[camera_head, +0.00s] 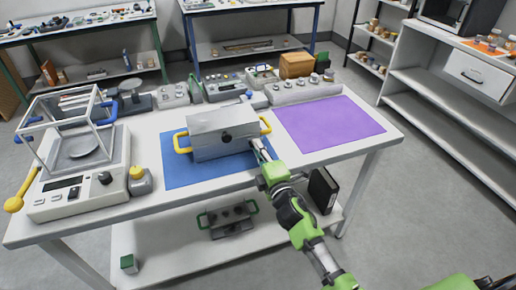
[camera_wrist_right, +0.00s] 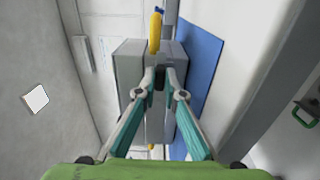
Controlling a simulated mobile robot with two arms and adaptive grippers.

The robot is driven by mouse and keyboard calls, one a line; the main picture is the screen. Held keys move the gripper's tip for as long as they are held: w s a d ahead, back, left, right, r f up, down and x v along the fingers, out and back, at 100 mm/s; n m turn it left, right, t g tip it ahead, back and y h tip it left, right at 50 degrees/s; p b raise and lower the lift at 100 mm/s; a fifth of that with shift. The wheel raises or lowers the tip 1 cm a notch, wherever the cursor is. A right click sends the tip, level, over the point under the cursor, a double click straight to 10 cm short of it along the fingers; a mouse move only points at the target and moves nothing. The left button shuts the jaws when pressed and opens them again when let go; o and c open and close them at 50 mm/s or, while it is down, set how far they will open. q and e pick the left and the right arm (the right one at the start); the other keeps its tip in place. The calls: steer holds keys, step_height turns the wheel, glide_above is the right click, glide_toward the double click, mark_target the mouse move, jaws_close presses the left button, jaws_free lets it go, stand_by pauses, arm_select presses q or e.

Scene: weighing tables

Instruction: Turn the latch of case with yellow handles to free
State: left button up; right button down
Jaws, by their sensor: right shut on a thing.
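The grey case (camera_head: 208,145) with yellow handles stands on a blue mat (camera_head: 180,178) on the table. One yellow handle (camera_head: 182,142) is at its left end and one (camera_head: 266,125) at its right end. A dark round knob (camera_head: 226,137) shows on its front. My right gripper (camera_head: 256,145) is at the right part of the front face. In the wrist view its fingers (camera_wrist_right: 160,80) close around a small dark part, seemingly the latch, mostly hidden by the fingertips. The case (camera_wrist_right: 129,70) lies behind them. My left gripper is not in view.
A balance with a glass draft shield (camera_head: 75,180) stands at the left. A purple mat (camera_head: 330,122) at the right is bare. Instruments and a brown box (camera_head: 296,65) line the back edge. Another case with green handles (camera_head: 230,222) sits on the lower shelf.

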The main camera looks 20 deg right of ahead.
steer(key=c, duration=2.1)
jaws_free()
steer(key=shift+c, duration=0.2)
steer(key=s, duration=1.2)
steer(key=shift+d, duration=0.25)
